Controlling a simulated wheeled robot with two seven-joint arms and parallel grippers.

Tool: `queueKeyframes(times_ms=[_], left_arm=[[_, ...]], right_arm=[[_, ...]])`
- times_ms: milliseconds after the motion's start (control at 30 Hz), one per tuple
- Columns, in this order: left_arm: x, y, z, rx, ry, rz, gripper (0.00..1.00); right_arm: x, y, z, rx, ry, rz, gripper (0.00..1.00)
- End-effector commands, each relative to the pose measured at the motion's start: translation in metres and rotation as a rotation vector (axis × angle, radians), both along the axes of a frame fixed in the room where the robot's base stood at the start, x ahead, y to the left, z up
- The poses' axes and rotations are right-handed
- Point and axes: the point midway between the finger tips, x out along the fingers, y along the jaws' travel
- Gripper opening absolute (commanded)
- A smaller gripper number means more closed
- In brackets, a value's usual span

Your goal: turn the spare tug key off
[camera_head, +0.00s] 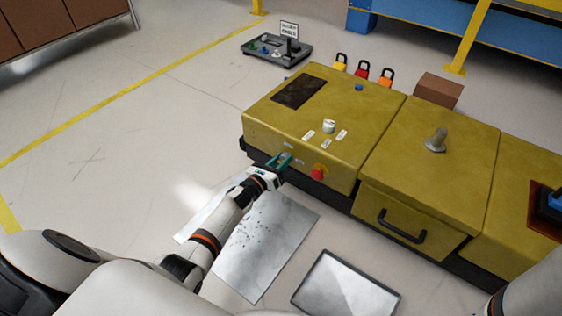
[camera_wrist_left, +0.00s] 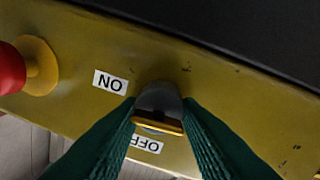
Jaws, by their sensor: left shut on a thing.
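The key (camera_wrist_left: 158,125) shows in the left wrist view as a brass-coloured edge in front of a grey round lock (camera_wrist_left: 158,98) on the yellow panel's front face. The ON label (camera_wrist_left: 111,82) is to its left and the OFF label (camera_wrist_left: 146,143) is below it, both upside down in that view. My left gripper (camera_head: 284,160) is at the panel's front in the head view. Its green fingers (camera_wrist_left: 157,122) are closed on the key from both sides. Which label the key points to I cannot tell. My right gripper is out of view.
A red knob on a yellow collar (camera_head: 318,173) is close to the right of my left gripper. A black drawer handle (camera_head: 400,228) juts out farther right. Floor sheets lie below.

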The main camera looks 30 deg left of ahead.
Motion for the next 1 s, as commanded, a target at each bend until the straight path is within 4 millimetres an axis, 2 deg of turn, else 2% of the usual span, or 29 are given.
queueKeyframes(times_ms=[267, 1000], left_arm=[[-0.0002, 0.0001, -0.002, -0.197, 0.028, -0.003, 0.08], [-0.0001, 0.0017, -0.004, -0.894, 0.126, -0.001, 0.08]], right_arm=[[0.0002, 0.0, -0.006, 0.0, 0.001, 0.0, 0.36], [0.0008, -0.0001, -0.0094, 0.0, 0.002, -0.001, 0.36]])
